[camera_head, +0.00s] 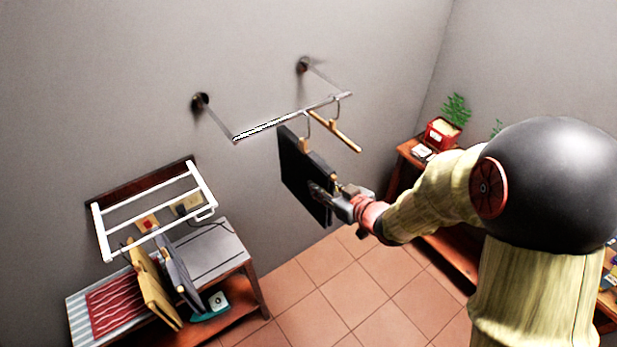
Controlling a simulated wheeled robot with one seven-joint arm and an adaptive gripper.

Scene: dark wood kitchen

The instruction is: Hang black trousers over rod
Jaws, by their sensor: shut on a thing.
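The black trousers (297,172) show as a flat, dark, upright panel below the rod (283,124). The rod is a metal bar held out from the wall by two arms. A wooden hanger (304,145) shows at the top edge of the trousers, its hook reaching up to the rod; I cannot tell whether the hook rests on it. My gripper (334,199) is shut on the right side of the black trousers, below the rod. Its fingertips are partly lost against the dark cloth.
An empty wooden hanger (337,131) hangs on the rod's right part. A white rack (157,236) is on the wall at left, above a table (217,250) with garments below the rack. A dark wood cabinet with a red plant pot (440,133) stands at right. The tiled floor (345,280) is clear.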

